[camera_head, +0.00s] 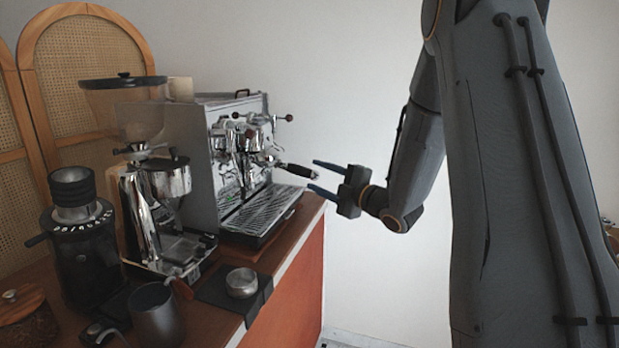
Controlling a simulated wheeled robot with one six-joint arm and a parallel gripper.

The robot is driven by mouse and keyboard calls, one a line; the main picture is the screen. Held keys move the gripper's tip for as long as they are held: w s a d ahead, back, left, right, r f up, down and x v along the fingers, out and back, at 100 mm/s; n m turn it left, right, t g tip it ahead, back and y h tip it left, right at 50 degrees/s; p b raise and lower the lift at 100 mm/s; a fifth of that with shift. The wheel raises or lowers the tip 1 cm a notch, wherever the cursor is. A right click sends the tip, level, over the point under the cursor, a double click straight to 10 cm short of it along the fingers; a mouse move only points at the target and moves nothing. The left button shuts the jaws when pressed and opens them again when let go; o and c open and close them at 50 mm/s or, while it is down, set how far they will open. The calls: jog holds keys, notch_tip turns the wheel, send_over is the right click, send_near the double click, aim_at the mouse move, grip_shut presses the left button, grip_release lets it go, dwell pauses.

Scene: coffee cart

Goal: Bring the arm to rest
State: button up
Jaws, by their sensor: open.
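My gripper (318,178) is open, its two dark blue fingers spread apart and pointing left toward the espresso machine (208,165). Nothing shows between the fingers. The fingertips are close to the end of the dark handle (298,170) that sticks out from the machine's front; I cannot tell whether they touch it. My arm (415,150) hangs down from the upper right and bends at the wrist, to the right of the cart.
The wooden cart top (225,325) holds a chrome grinder (165,215), a black grinder (85,250), a dark pitcher (157,318) and a small metal cup (241,283) on a dark mat (212,291). Rattan panels (80,75) stand behind.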

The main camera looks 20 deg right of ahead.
jog(key=shift+v, duration=1)
jog(key=s+f+m+g+h, duration=0.6)
jog(key=s+f+m+h, duration=0.15)
jog(key=f+m, duration=0.4)
jog(key=s+a+f+m+g, duration=0.1)
jog(key=s+a+m+g, duration=0.1)
jog(key=s, duration=0.6)
jog(key=s+a+f+m+g, duration=0.2)
jog(key=s+a+m+g, duration=0.1)
jog(key=s, duration=0.5)
jog(key=s+a+f+m+g, duration=0.2)
jog(key=s+m+g, duration=0.2)
jog(key=s, duration=0.4)
jog(key=shift+s+a+g+h, duration=0.25)
jog(key=shift+a+g+h, duration=0.15)
jog(key=shift+g+h, duration=0.1)
jog(key=shift+f, duration=0.15)
